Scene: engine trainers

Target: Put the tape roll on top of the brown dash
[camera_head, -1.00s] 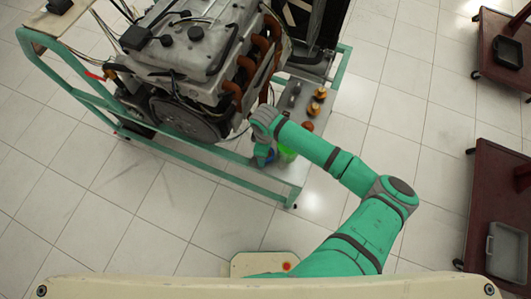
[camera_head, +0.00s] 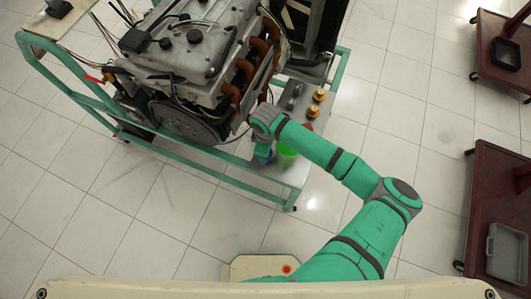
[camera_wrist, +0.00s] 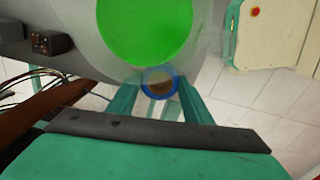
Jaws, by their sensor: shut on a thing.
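The tape roll (camera_wrist: 148,74) looks like a blue ring with a brownish centre in the wrist view. It sits between the two teal fingertips of my gripper (camera_wrist: 160,92), which is shut on it. In the head view, my gripper (camera_head: 263,150) points down over the near end of the engine stand, and a bit of blue shows beside it. Most of the roll is hidden there. I cannot pick out the brown dash with certainty; a tan panel (camera_head: 45,22) stands at the stand's far left end.
The engine (camera_head: 185,60) fills the teal-framed stand (camera_head: 200,177). Several orange-brown small parts (camera_head: 317,96) lie on its shelf. Dark red carts (camera_head: 497,205) stand at right; floor between is clear.

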